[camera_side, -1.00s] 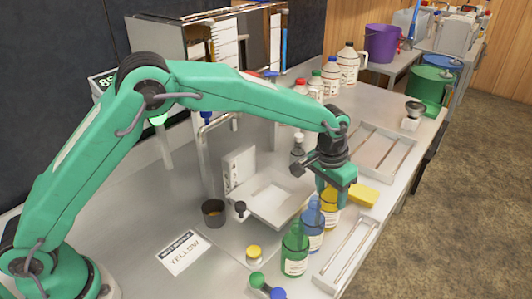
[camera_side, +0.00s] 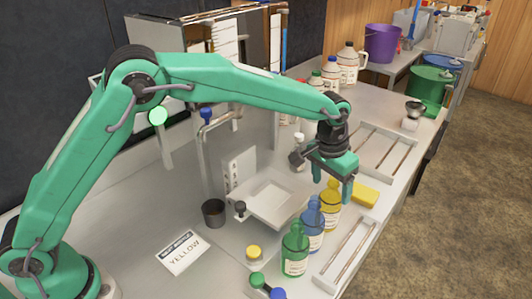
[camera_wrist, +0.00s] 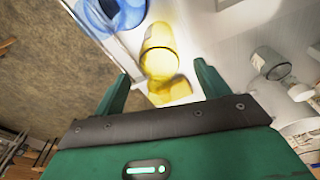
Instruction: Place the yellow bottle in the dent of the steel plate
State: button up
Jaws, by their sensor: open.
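The yellow bottle (camera_side: 330,206) stands upright on the bench, at the far end of a row with a blue bottle (camera_side: 312,228) and a green bottle (camera_side: 295,252). The steel plate (camera_side: 268,214) with its square dent lies left of the bottles, and the dent is empty. My gripper (camera_side: 332,188) is open above the yellow bottle, fingers pointing down and nothing held. In the wrist view, the yellow bottle (camera_wrist: 158,48) shows beyond and between the two open fingertips (camera_wrist: 160,80). I cannot tell the exact gap between fingers and bottle.
A yellow sponge (camera_side: 366,195) lies right of the bottle. Trays with rods (camera_side: 346,248) line the bench edge. A dark cup (camera_side: 213,213), a yellow-capped jar (camera_side: 254,255) and a card reading YELLOW (camera_side: 184,252) are nearer my base. Jugs (camera_side: 348,65) stand behind.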

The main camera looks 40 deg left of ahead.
jog(key=shift+s+a+r, duration=0.1)
jog(key=shift+s+r, duration=0.05)
jog(key=shift+r, duration=1)
jog(key=shift+s+a+r, duration=0.1)
jog(key=shift+r, duration=1.05)
jog(key=shift+o, duration=0.6)
jog(key=shift+d, duration=0.1)
jog(key=shift+w+d+r+n+g, duration=0.2)
jog(key=shift+w+n+g, duration=0.15)
jog(key=shift+n, duration=0.45)
jog(key=shift+w+d+r+n+g+y, duration=0.1)
jog(key=shift+w+r+n+g+y, duration=0.1)
jog(key=shift+n, duration=0.3)
jog(key=shift+w+r+n+g+y, duration=0.1)
jog(key=shift+n+g+y, duration=0.1)
jog(key=shift+n, duration=0.3)
jog(key=shift+f, duration=0.1)
jog(key=shift+s+f, duration=0.1)
jog(key=shift+f, duration=1.2)
jog(key=shift+f, duration=0.1)
